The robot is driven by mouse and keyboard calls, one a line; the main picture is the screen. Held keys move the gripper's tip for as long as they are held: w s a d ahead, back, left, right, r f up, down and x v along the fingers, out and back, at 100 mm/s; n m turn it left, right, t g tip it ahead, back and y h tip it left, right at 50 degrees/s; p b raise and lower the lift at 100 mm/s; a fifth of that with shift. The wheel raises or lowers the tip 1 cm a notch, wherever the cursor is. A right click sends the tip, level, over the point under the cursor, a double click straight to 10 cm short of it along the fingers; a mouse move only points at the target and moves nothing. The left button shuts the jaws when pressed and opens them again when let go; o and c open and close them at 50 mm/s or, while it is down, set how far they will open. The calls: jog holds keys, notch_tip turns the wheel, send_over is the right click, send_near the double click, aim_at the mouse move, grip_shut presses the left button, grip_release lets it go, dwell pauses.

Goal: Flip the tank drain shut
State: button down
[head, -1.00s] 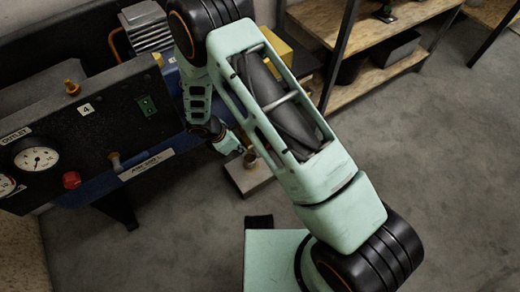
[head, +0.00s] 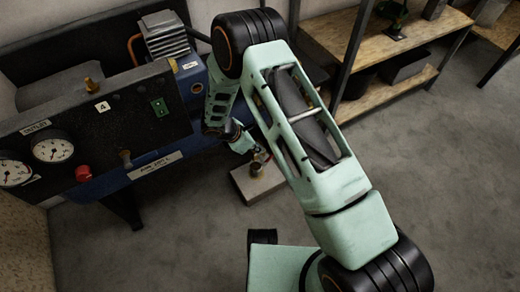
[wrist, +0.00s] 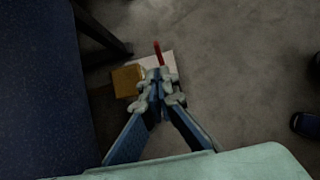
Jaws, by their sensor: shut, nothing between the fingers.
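The tank drain shows as a brass valve body (wrist: 128,80) with a thin red lever (wrist: 158,52) in the wrist view. In the head view the brass fitting (head: 257,169) stands above a pale block (head: 260,186) on the floor, below the blue tank. A bit of red shows just above the fitting. My gripper (wrist: 160,76) is shut and empty, with its fingertips beside the brass body and close to the near end of the lever. I cannot tell whether they touch it. In the head view my gripper (head: 247,147) is just above the fitting, partly behind my arm.
The black control panel (head: 60,120) with gauges, a red knob (head: 83,173) and a green switch (head: 159,107) is at left. A dark leg (wrist: 100,30) stands near the valve. Wooden shelves (head: 440,45) are at back right. The grey floor (head: 180,235) is open around the block.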

aim_at(272, 155)
jog(key=b+x, duration=0.2)
jog(key=x, duration=0.6)
jog(key=shift+a, duration=0.1)
jog(key=shift+w+d+g+y, duration=0.25)
jog(key=shift+d+g+y, duration=0.2)
jog(key=shift+y, duration=0.25)
jog(key=shift+d, duration=0.1)
jog(key=shift+w+d+f+b, duration=0.5)
jog(key=shift+w+d+f, duration=0.2)
jog(key=shift+d, duration=0.2)
jog(key=shift+w+d+f+b, duration=0.45)
jog(key=shift+d+f+b, duration=0.3)
jog(key=shift+f+b, duration=0.1)
jog(key=shift+v, duration=3.65)
